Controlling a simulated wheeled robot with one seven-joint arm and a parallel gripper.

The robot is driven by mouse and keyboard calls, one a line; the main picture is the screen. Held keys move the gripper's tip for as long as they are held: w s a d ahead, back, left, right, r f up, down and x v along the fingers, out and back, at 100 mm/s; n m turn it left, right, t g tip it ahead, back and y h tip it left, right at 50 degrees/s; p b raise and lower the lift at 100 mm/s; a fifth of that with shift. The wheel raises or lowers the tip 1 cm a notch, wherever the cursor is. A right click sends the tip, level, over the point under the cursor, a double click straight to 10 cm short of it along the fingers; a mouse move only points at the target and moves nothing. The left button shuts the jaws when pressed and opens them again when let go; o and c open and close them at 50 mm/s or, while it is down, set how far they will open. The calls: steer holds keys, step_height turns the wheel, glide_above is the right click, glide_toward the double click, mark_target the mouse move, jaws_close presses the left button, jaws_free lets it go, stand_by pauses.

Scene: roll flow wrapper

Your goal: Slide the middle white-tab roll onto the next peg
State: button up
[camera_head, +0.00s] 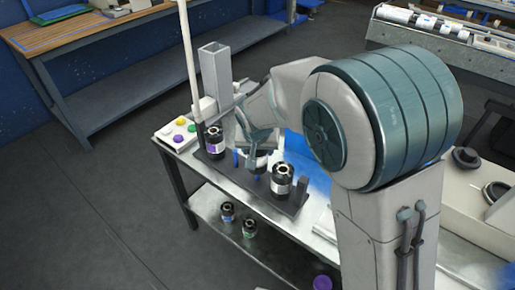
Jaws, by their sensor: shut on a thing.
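A dark base plate (291,209) with rolls on it lies along the table's left part. The middle roll (259,162) shows as a pale, partly hidden shape below my gripper (256,148), which is shut on it. My wrist hides its top. I cannot tell whether it is on a peg or lifted. A black roll with a purple and white band (214,143) stands at the plate's left end. A black roll with a white band (281,182) stands upright to the right. Small blue parts, perhaps pegs (236,158), show beside the middle roll.
A grey square post (215,75) and a white pole (188,60) rise behind the left roll. A button box (177,132) is on the table's left corner. Two rolls (227,211) (249,228) stand on the lower shelf. A dark block (302,187) stands at the plate's right end.

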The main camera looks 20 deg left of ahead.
steer(key=shift+f+b, duration=1)
steer(key=shift+f, duration=0.25)
steer(key=o, duration=1.3)
steer(key=v, duration=1.4)
steer(key=shift+p, duration=0.45)
steer(key=d+r+p, duration=0.3)
steer(key=d, duration=0.7)
steer(key=s+d+r+m+p, duration=0.1)
steer(key=s+d+p, duration=0.1)
steer(key=s+d, duration=0.5)
steer(key=s+d+r+m+g+h+p, duration=0.1)
steer(key=s+d+p, duration=0.2)
steer(key=s+d, duration=0.4)
steer(key=d, duration=0.4)
steer(key=shift+s+d+r+g, duration=0.2)
steer(key=shift+d+r+g, duration=0.05)
steer(key=shift+d+g, duration=0.1)
